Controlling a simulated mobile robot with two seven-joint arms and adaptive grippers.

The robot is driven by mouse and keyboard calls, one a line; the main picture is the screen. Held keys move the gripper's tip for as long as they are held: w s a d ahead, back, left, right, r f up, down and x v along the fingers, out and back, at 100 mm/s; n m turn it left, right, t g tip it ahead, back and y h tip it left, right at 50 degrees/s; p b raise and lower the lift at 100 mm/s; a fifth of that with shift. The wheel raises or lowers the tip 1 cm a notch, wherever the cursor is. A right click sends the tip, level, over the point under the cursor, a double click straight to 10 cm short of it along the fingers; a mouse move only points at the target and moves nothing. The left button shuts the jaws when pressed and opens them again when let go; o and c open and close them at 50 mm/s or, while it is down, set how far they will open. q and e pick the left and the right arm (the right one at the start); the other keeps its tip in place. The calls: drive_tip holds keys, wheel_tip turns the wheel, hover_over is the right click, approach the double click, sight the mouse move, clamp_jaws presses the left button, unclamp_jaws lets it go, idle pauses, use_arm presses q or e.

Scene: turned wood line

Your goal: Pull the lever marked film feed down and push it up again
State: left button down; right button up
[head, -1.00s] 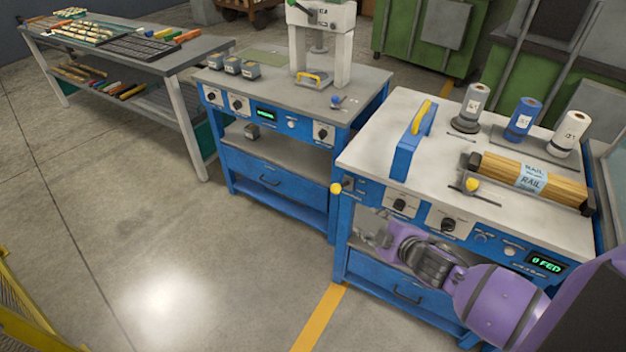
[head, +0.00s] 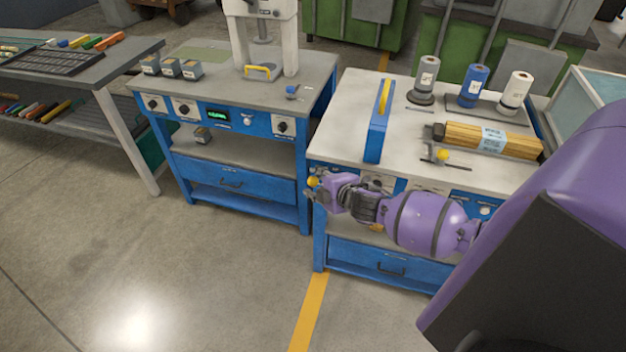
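A lever with a yellow ball knob (head: 313,182) sticks out at the left end of the blue front panel of the right-hand bench (head: 345,110). Its marking cannot be read at this size. My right gripper (head: 314,197) is at this knob, with its fingers just below and around it. The knob's top still shows. Whether the fingers touch it or how wide they stand cannot be told. My purple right arm covers much of the bench's front panel. My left gripper is not in view.
On the bench top stand a blue guard with a yellow edge (head: 379,122), several film rolls, including a blue one (head: 472,86), and a bundle of wooden rails (head: 490,139). A second blue bench (head: 235,165) with a white press stands to the left. Open floor lies in front.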

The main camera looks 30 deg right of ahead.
drive_tip(key=shift+x, duration=1.15)
drive_tip(key=shift+c, duration=0.2)
clamp_jaws()
